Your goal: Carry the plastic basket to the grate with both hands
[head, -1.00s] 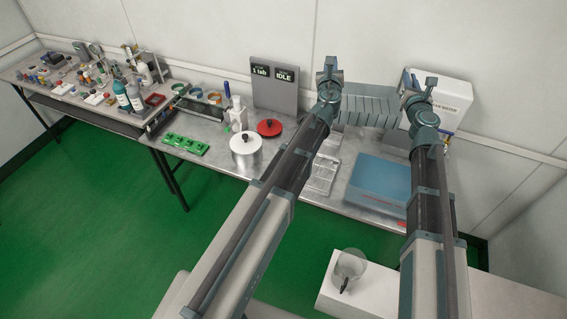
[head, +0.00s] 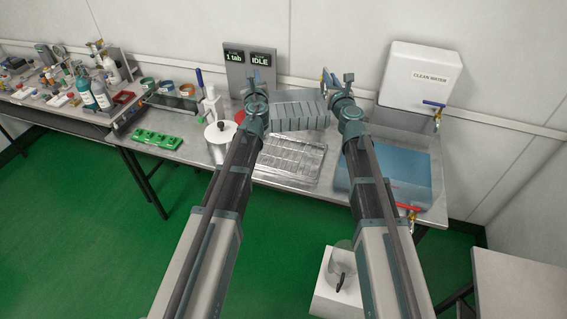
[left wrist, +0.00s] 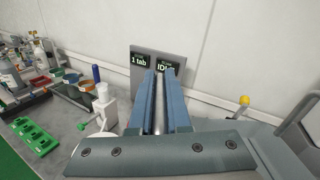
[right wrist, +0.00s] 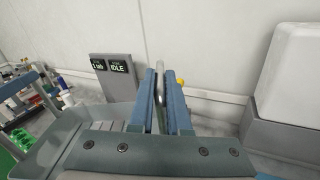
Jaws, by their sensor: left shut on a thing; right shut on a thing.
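The grey plastic basket (head: 298,112) with a slatted side hangs between my two grippers in the head view. Its edge also shows in the right wrist view (right wrist: 50,150). My left gripper (head: 257,84) is shut on a metal handle bar at the basket's left end. My right gripper (head: 342,84) is shut on a similar bar at its right end; the bar shows between the fingers in the right wrist view. The metal grate (head: 290,160) lies on the table, lower in the picture than the basket. The basket's height above it is hard to tell.
A blue basin (head: 405,165) and the clean-water tank (head: 428,75) stand to the right. A display board (head: 248,72) stands behind. A white lidded pot (head: 219,140) and green rack (head: 157,140) are left. A clear jug (head: 342,262) stands on a white block in front.

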